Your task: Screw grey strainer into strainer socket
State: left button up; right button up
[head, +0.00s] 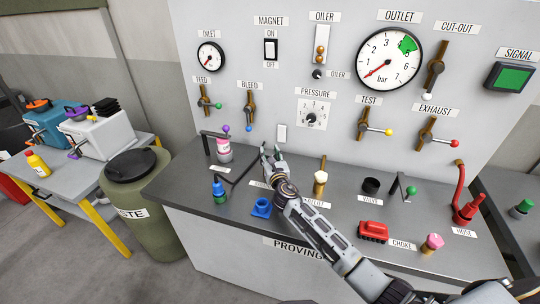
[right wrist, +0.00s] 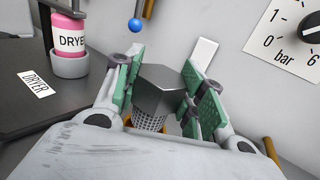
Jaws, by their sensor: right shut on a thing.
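The grey strainer (right wrist: 160,88) shows in the right wrist view, with a dark hexagonal head and a perforated mesh body below it. My right gripper (right wrist: 158,97) is shut on it, with green pads at both sides of the head. An orange rim (right wrist: 128,121), seemingly the strainer socket, shows just below the mesh; how far the mesh is in it I cannot tell. In the head view my right gripper (head: 271,157) is over the back of the bench, and it hides the strainer and socket. My left gripper is not in view.
The pink dryer bottle (head: 223,148) stands in its holder left of the gripper. The relief post (head: 320,183) stands to the right. The gauge panel (head: 282,75) rises close behind.

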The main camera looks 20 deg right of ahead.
jog(key=shift+r+p, duration=0.1)
jog(key=shift+p, duration=0.2)
dwell(0.9)
jog(key=shift+f+b, duration=1.45)
jog(key=shift+f, duration=0.5)
dwell(0.8)
jog(key=o, duration=1.3)
jog(key=shift+c, duration=0.2)
jog(key=shift+s, duration=0.1)
jog(key=shift+s+a, duration=0.15)
jog(key=shift+s, duration=1.8)
jog(key=shift+s+a, duration=0.15)
jog(key=shift+s, duration=1.85)
jog(key=shift+s+a, duration=0.15)
jog(key=shift+s, duration=1.8)
